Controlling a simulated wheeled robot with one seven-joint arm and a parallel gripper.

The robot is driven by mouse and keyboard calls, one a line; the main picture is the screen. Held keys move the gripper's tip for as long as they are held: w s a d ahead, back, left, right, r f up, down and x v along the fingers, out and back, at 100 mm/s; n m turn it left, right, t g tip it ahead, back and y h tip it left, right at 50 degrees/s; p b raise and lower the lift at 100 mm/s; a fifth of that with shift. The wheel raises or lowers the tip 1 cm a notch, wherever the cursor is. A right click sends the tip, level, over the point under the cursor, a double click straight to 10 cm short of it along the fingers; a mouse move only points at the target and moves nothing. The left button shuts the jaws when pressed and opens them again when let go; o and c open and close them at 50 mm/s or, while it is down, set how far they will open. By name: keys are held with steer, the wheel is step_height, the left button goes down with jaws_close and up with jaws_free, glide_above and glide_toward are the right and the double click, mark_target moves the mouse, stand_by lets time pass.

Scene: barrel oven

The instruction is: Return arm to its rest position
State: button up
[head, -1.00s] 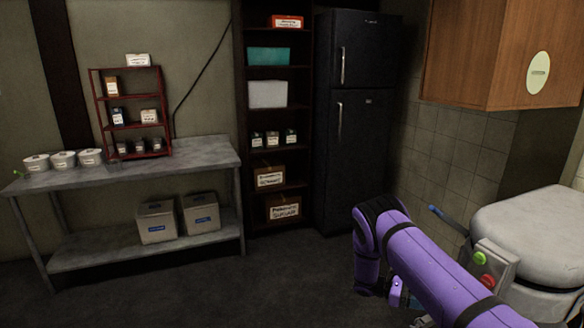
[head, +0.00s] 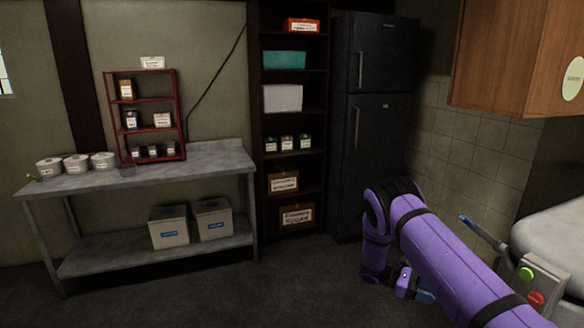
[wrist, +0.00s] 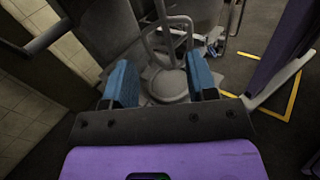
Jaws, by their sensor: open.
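My purple arm (head: 435,250) reaches in from the lower right in the head view, bent at a dark joint. My gripper shows small at its lower end (head: 424,297), low over the dark floor and partly hidden by the arm. In the wrist view my gripper (wrist: 162,85) has its two blue fingers wide apart with nothing between them. Beyond the fingers is a grey machine with a round base (wrist: 168,86) and a looped metal bar. The barrel oven (head: 555,240) stands at the right edge, with a blue-ended handle, a green button and a red button.
A metal table (head: 190,168) with pots and a red rack stands at the left. A dark shelf (head: 291,225) and black fridge (head: 372,130) stand at the back. A wooden cabinet (head: 500,55) hangs upper right. The middle floor is clear. Yellow floor lines (wrist: 291,95) show in the wrist view.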

steer(key=s+a+r+m+t+y, duration=0.1)
steer(key=s+r+m+t+y, duration=0.15)
steer(key=r, duration=0.85)
steer(key=s+a+r+m+t+y, duration=0.15)
steer(key=s+r+y, duration=0.25)
steer(key=r, duration=0.8)
steer(key=s+a+r+m+t+y, duration=0.1)
steer(key=s+a+r+m+y, duration=0.2)
steer(key=r, duration=0.8)
steer(key=s+a+r+m+t+y, duration=0.1)
steer(key=s+a+r+t, duration=0.1)
steer(key=s, duration=0.7)
steer(key=s+a+r+m+t+y, duration=0.1)
steer(key=s+r+t, duration=0.3)
steer(key=s, duration=0.5)
steer(key=s+a+r+m+t+y, duration=0.2)
steer(key=s+r, duration=0.4)
steer(key=s, duration=0.3)
steer(key=shift+a+t+y, duration=0.5)
steer(key=shift+t+y, duration=0.2)
steer(key=shift+y, duration=0.05)
